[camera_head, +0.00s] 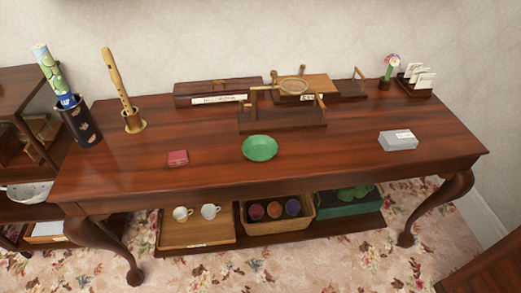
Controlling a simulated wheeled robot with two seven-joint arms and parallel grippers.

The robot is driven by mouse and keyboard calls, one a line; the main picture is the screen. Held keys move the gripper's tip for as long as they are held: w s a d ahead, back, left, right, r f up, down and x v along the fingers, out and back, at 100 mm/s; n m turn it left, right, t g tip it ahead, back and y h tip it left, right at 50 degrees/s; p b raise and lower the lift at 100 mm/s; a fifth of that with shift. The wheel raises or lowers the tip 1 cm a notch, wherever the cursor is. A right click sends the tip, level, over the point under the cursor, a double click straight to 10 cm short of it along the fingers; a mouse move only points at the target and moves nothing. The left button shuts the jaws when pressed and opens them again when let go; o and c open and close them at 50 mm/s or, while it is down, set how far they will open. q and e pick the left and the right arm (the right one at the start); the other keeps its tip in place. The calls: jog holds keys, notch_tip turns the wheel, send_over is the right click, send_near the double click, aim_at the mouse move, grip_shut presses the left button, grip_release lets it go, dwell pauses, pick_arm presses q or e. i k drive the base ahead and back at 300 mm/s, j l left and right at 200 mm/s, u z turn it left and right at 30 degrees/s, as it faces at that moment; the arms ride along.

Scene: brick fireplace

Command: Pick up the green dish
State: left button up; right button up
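The green dish (260,148) is a small, shallow round bowl. It sits upright on the dark wooden table (330,160), near the middle of the front edge. It looks empty, and nothing covers it. Neither of my grippers shows in the head view.
A wooden stand (282,121) is close behind the dish. A dark vase (78,122) and a flute in a brass holder (134,123) stand at the left.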

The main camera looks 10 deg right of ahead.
aim_at(258, 148)
jog(key=i+l, duration=0.9)
jog(key=l+u, duration=0.1)
jog(key=u, duration=1.1)
